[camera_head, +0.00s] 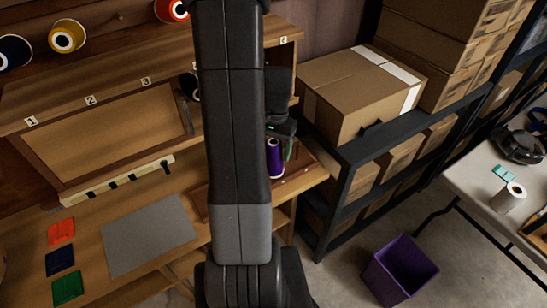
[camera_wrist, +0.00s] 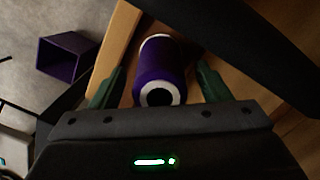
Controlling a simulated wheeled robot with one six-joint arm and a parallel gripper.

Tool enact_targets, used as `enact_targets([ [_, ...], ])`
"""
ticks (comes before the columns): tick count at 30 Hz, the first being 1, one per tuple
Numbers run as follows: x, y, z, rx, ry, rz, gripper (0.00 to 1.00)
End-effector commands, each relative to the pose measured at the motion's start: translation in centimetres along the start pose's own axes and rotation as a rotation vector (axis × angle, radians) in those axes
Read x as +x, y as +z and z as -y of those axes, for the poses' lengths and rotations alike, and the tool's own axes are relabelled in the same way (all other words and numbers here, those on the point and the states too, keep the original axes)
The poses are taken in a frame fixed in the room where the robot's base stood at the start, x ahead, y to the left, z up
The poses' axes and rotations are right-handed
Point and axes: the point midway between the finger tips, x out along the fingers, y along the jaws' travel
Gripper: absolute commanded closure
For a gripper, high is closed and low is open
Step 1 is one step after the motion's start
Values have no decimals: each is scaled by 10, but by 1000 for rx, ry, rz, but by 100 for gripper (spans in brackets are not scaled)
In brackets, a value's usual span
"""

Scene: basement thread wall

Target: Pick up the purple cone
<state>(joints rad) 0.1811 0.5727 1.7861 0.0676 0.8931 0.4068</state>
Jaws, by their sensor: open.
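The purple cone (camera_head: 275,160) of thread stands on a wooden tray at the right end of the wooden bench, partly hidden by my arm in the head view. In the wrist view the purple cone (camera_wrist: 158,75) lies between the two green fingers of my gripper (camera_wrist: 158,90), with a gap on each side. My gripper (camera_head: 282,148) is open around the cone, and its near side is partly hidden behind my arm in the head view.
A grey mat (camera_head: 148,236) and red, blue and green squares lie on the bench. A shelf (camera_head: 345,160) with cardboard boxes stands close on the right. A purple bin (camera_head: 400,270) sits on the floor. A white table (camera_head: 480,180) stands farther right.

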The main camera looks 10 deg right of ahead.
Motion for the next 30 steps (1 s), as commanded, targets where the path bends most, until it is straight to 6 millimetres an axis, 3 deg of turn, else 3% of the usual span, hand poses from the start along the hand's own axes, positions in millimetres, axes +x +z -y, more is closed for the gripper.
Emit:
enact_targets([
  [4, 0, 0, 0, 0, 0, 0, 30],
  [5, 0, 0, 0, 0, 0, 0, 34],
  [12, 0, 0, 0, 0, 0, 0, 81],
  [14, -1, 0, 0, 0, 0, -1, 86],
  [23, -4, 0, 0, 0, -1, -2, 86],
  [30, -30, 2, 0, 0, -3, -6, 86],
])
